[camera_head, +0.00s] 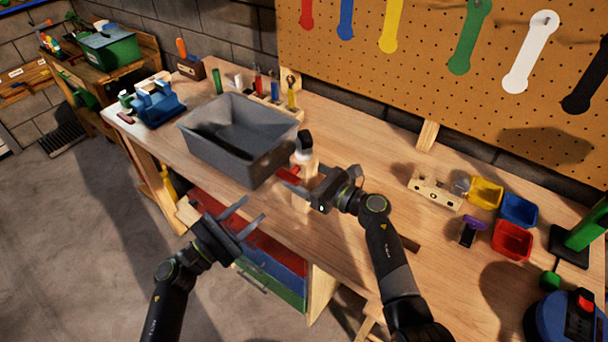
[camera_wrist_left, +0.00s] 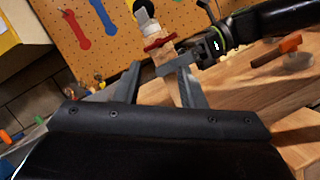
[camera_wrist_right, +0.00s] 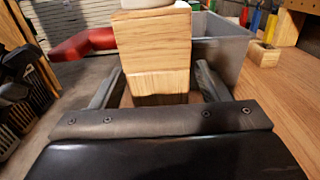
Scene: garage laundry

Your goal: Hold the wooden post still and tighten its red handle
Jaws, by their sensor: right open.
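The wooden post (camera_head: 306,160) stands upright on the workbench, right of the grey bin, with a white and black top. Its red handle (camera_head: 288,174) sticks out to the left; it also shows in the right wrist view (camera_wrist_right: 82,45). My right gripper (camera_head: 303,178) is open with its fingers on either side of the post. In the right wrist view the post (camera_wrist_right: 152,60) stands between the fingers, with gaps showing. My left gripper (camera_head: 253,210) is open and empty in front of the bench edge, pointing toward the post (camera_wrist_left: 164,57) in the left wrist view.
A grey bin (camera_head: 205,158) stands close left of the post. A blue vise-like object (camera_head: 157,105) sits at the bench's left end. A wooden block (camera_head: 433,190) and yellow, blue and red (camera_head: 512,241) bins lie right. A pegboard (camera_head: 420,75) with coloured wrenches stands behind.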

